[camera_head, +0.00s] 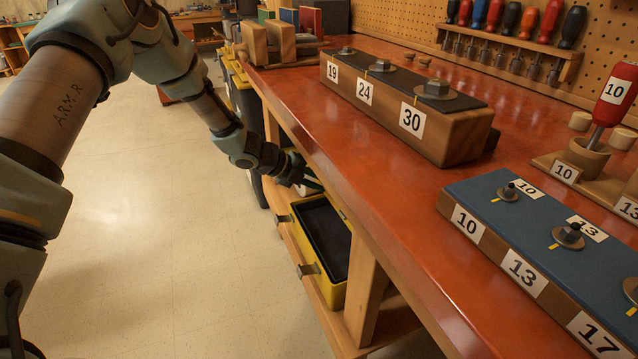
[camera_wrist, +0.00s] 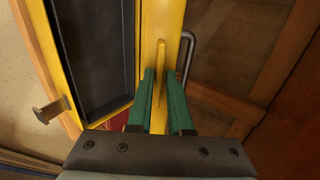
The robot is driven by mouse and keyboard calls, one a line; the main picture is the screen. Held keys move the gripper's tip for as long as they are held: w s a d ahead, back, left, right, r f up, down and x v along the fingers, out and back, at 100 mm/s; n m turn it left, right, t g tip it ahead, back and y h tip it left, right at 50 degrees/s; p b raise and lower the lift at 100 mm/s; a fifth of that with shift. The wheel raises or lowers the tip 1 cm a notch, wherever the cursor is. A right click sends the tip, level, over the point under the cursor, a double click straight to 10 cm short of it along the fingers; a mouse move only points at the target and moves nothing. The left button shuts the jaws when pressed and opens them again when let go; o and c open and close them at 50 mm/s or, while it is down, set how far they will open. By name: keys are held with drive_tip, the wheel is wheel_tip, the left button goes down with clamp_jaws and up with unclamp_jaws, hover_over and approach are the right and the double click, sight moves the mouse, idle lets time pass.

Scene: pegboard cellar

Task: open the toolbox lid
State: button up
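The toolbox (camera_head: 328,257) is a yellow box with a dark interior, on the low shelf under the bench in the head view. Its inside shows uncovered, also at left in the wrist view (camera_wrist: 95,50). A yellow panel, seemingly the raised lid (camera_wrist: 147,25), stands along the box's right side, with a dark bar handle (camera_wrist: 188,50) on its far side. My gripper (camera_head: 314,184) is over the box's far end, by the bench edge. In the wrist view its green fingers (camera_wrist: 161,75) flank a narrow yellow rib. Whether they press on it is unclear.
The red-brown bench top (camera_head: 330,105) overhangs the shelf close to my gripper. A bench leg (camera_head: 366,290) stands right of the box. A metal latch (camera_head: 308,270) juts from the box's front. The floor (camera_head: 185,235) at left is clear.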

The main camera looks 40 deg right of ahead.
drive_tip(key=o, duration=0.3)
drive_tip(key=v, duration=1)
drive_tip(key=shift+a+r+p, duration=0.25)
drive_tip(key=shift+a+p, duration=0.05)
